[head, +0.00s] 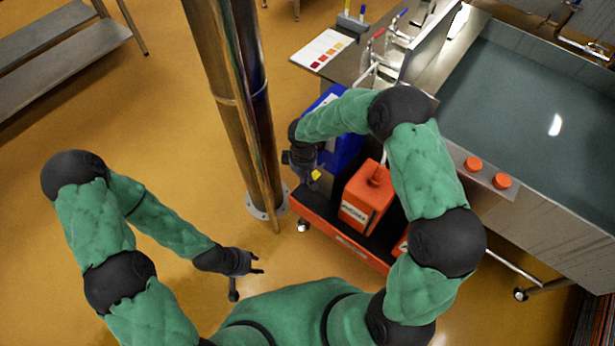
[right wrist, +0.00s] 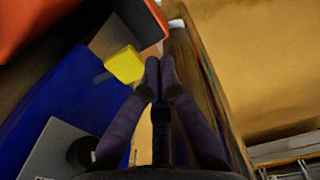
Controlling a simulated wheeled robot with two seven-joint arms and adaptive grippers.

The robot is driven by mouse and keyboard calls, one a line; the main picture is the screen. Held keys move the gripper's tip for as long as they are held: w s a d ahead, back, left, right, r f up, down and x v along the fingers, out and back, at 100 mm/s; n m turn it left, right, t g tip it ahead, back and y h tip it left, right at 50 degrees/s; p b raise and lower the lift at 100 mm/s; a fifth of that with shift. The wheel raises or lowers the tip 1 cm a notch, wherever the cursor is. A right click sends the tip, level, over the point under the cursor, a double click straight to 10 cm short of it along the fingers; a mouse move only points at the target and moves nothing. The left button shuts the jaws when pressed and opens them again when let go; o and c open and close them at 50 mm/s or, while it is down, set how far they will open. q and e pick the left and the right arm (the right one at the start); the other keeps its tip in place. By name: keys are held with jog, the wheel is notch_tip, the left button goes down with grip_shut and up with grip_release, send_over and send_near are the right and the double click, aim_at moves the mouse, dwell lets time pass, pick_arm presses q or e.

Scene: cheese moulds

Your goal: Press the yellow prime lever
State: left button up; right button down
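The yellow prime lever (head: 316,175) is a small patch beside my right gripper (head: 307,172) in the head view, at the front of a blue unit (head: 347,148). In the right wrist view the lever (right wrist: 125,64) is a yellow block on a thin grey stem. My right gripper's fingertips (right wrist: 160,66) are together with nothing between them, just right of the lever; I cannot tell whether they touch it. My left gripper (head: 258,264) hangs empty over the floor, its fingers apart.
An orange container (head: 368,196) stands on a low orange cart (head: 318,222) beside the blue unit. A metal column (head: 240,100) rises close to the left of my right gripper. A large steel vat (head: 530,100) fills the right.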

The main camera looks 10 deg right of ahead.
pick_arm(q)
jog(key=shift+w+d+r+p, duration=0.1)
jog(key=shift+w+r+p, duration=0.05)
jog(key=shift+r+p, duration=0.75)
pick_arm(e)
notch_tip(320, 180, up, 6)
jog(key=s+a, duration=0.2)
jog(key=shift+a, duration=0.35)
jog(key=shift+w, duration=0.1)
notch_tip(320, 180, up, 6)
jog(key=p, duration=0.3)
send_over(317, 171)
jog(key=a, duration=0.1)
pick_arm(q)
jog(key=r, duration=0.1)
jog(key=w+r, duration=0.1)
jog(key=r, duration=0.1)
jog(key=shift+w+d+r, duration=0.15)
jog(key=shift+d, duration=0.25)
pick_arm(e)
jog(key=shift+a, duration=0.25)
jog(key=shift+f, duration=0.1)
pick_arm(q)
notch_tip(317, 171, down, 4)
jog(key=b, duration=0.4)
pick_arm(e)
notch_tip(317, 171, down, 14)
jog(key=shift+r, duration=0.1)
